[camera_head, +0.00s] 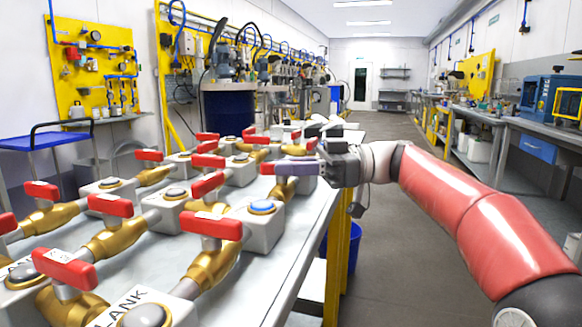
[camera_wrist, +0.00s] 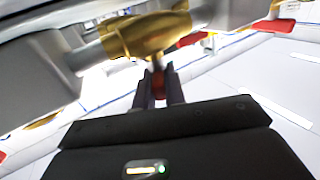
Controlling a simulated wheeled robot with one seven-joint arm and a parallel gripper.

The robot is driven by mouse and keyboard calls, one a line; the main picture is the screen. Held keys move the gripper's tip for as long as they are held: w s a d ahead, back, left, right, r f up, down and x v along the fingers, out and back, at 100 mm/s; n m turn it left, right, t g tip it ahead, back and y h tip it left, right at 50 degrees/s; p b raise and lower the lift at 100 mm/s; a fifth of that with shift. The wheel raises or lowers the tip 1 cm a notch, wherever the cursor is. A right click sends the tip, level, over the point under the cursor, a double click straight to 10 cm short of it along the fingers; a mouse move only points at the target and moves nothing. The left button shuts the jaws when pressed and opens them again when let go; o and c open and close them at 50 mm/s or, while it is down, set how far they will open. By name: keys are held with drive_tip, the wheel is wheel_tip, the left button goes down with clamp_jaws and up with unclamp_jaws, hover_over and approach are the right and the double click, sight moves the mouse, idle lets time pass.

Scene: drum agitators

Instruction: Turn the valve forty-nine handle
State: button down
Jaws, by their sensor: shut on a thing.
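My gripper (camera_head: 284,168) reaches in from the right over the table in the head view. Its fingers are shut on a red valve handle (camera_head: 267,168), of which only the left end shows there. In the wrist view, the gripper (camera_wrist: 159,80) has a finger on each side of the red handle (camera_wrist: 158,86). The handle's brass valve body (camera_wrist: 148,36) is just beyond the fingertips, joined to a grey pipe. No number is legible on this valve, so I cannot tell from a label whether it is valve forty-nine.
Several similar brass valves with red handles, such as the near one (camera_head: 211,226), crowd the metal table (camera_head: 240,290). A block with a blue button (camera_head: 262,207) stands close in front of my gripper. The aisle floor (camera_head: 400,200) right of the table is clear.

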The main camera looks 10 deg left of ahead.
drive_tip(key=shift+f+t+b, duration=0.3)
drive_tip(key=shift+b, duration=0.65)
drive_tip(key=t+b, duration=0.1)
drive_tip(key=m+b, duration=0.1)
drive_tip(key=b, duration=0.1)
drive_tip(key=shift+s+f+m+t+y, duration=0.15)
drive_tip(key=shift+m+t+y, duration=0.15)
drive_tip(key=shift+t+y, duration=0.1)
drive_tip(key=m+t+b, duration=0.1)
drive_tip(key=b, duration=0.1)
drive_tip(key=m+t+b, duration=0.1)
drive_tip(key=t+b, duration=0.1)
drive_tip(key=shift+s+y, duration=0.15)
drive_tip(key=shift+y, duration=0.15)
drive_tip(key=t+b, duration=0.1)
drive_tip(key=m+t+b, duration=0.1)
drive_tip(key=b, duration=0.1)
drive_tip(key=shift+s+r+m+t, duration=0.1)
drive_tip(key=shift+r+m+t, duration=0.15)
drive_tip(key=shift+m+t, duration=0.05)
drive_tip(key=shift+r, duration=0.15)
drive_tip(key=c, duration=1.5)
unclamp_jaws()
drive_tip(key=shift+o, duration=0.2)
